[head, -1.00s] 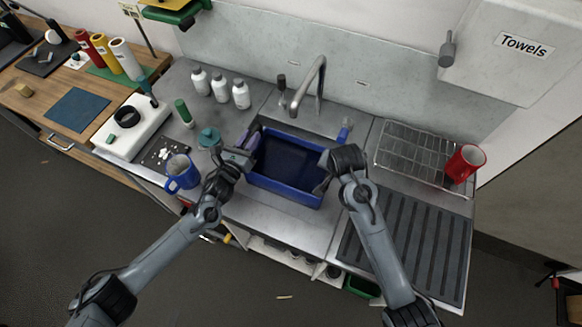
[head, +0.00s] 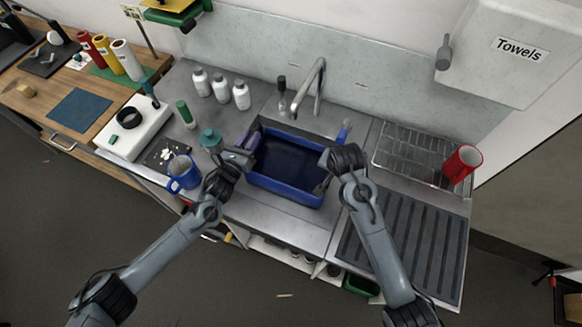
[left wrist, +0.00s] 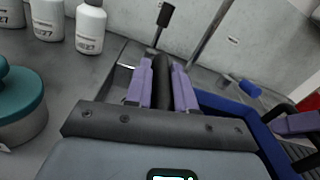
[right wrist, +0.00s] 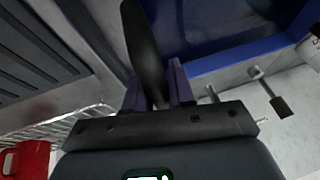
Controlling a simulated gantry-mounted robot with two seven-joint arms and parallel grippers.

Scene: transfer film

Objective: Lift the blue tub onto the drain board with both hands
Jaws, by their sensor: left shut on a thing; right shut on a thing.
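The blue tub (head: 285,191) sits at the sink below the faucet, with a dark inside; I cannot tell whether it touches the sink bottom. My left gripper (head: 247,152) is shut on the tub's left side; in the left wrist view its purple fingers (left wrist: 168,85) close around a dark handle. My right gripper (head: 327,166) is shut on the tub's right side; in the right wrist view its fingers (right wrist: 160,85) close around a dark handle, with the blue wall (right wrist: 235,57) beyond. The ribbed drain board (head: 405,240) lies to the right, bare.
A wire rack (head: 405,155) with a red mug (head: 462,163) stands behind the drain board. A blue mug (head: 182,173), a teal-lidded jar (head: 210,139) and white bottles (head: 221,86) stand left of the tub. The faucet (head: 312,88) rises behind it.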

